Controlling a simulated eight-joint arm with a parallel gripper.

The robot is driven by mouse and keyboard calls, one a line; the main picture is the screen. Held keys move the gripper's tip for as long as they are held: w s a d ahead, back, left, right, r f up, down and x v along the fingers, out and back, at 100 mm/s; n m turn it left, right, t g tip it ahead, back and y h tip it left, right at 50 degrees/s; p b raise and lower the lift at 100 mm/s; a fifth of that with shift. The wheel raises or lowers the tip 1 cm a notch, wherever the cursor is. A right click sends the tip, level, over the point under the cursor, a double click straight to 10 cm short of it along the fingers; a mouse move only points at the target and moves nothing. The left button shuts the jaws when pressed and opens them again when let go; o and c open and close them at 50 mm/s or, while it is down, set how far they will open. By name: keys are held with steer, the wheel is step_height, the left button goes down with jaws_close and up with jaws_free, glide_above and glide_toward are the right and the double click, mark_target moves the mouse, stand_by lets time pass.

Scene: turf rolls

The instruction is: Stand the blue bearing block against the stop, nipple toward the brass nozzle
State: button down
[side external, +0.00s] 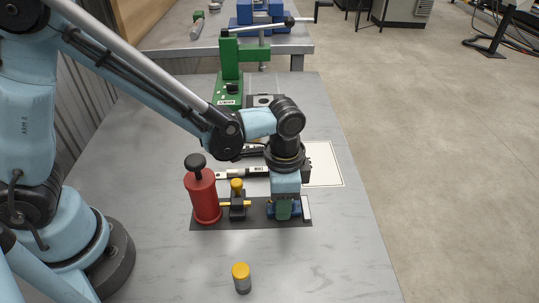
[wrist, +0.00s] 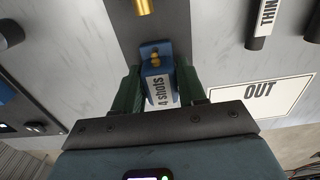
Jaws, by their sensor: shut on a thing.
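The blue bearing block (wrist: 149,49) sits between the green fingers of my gripper (wrist: 158,75) in the wrist view. It has a brass nipple and a white label reading "4 shots". The nipple faces the brass nozzle (wrist: 142,6), with a gap between them. In the side view my gripper (side external: 284,209) points down, low over the right end of the dark mat (side external: 260,222). The nozzle fixture (side external: 238,203) is to its left. A pale upright piece (side external: 306,208), apparently the stop, is just right of my gripper. Whether the block touches it or the mat is unclear.
A red cylinder (side external: 203,196) with a black knob stands left of the nozzle fixture. A yellow-capped jar (side external: 241,277) stands in front. Behind are black-and-white tubes (side external: 243,173), a white card marked OUT (wrist: 262,96) and a green press (side external: 228,75). The table's right front is clear.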

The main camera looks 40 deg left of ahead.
steer(key=shift+f, duration=0.15)
steer(key=c, duration=0.6)
jaws_free()
steer(key=shift+c, duration=0.2)
step_height(320, 180, up, 11)
steer(key=s+a+r+n+t, duration=0.1)
steer(key=s+a+n+t, duration=0.1)
steer(key=a, duration=0.6)
steer(key=s+a+r+n+t, duration=0.1)
steer(key=s+a+n+t, duration=0.1)
steer(key=a+n+t, duration=0.3)
steer(key=shift+a+r+n, duration=0.15)
steer(key=shift+a+n, duration=0.85)
steer(key=shift+a, duration=1.2)
